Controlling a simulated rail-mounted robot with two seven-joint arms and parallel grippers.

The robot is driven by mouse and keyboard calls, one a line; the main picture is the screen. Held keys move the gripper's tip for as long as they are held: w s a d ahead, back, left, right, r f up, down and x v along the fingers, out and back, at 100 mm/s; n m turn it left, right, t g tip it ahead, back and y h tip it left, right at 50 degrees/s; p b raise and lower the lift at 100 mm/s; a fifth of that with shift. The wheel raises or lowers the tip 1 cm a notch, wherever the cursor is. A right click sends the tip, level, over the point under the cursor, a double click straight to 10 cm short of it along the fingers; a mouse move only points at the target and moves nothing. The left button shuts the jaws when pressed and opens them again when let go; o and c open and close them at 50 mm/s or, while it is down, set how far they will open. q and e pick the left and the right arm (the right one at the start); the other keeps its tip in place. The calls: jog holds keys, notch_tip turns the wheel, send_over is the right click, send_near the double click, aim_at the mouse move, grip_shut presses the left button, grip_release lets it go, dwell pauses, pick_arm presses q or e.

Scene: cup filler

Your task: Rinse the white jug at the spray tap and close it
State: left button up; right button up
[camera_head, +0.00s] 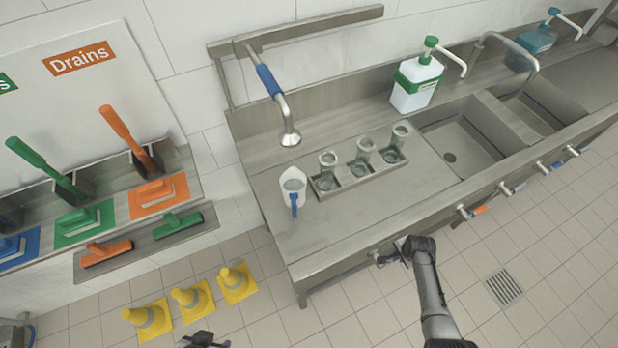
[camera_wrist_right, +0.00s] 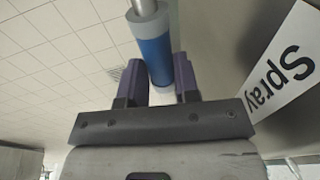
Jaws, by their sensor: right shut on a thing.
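The white jug (camera_head: 292,183) with a blue handle stands upright on the steel counter (camera_head: 330,230). The spray tap's head (camera_head: 290,137) hangs from a pipe with a blue grip, above and behind the jug in the head view. No water shows. My right gripper (camera_head: 388,257) is at the counter's front edge. In the right wrist view (camera_wrist_right: 159,82) it is shut on the blue spray tap handle (camera_wrist_right: 155,47), beside a white "Spray" label (camera_wrist_right: 285,75). My left gripper (camera_head: 203,340) shows only partly at the bottom edge, and its fingers cannot be made out.
A rack (camera_head: 325,187) with three glass cups stands right of the jug. A white pump bottle (camera_head: 416,85) and sinks (camera_head: 455,140) are further right. More valve handles (camera_head: 480,210) line the front edge. Yellow cones (camera_head: 190,300) stand on the floor at left.

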jog(key=o, duration=0.8)
jog(key=shift+w+r, duration=0.15)
jog(key=shift+o, duration=1.2)
jog(key=shift+r, duration=0.45)
jog(key=p+v, duration=0.3)
jog(key=v, duration=0.9)
jog(key=shift+s+r+p, duration=0.3)
jog(key=shift+s+r, duration=0.05)
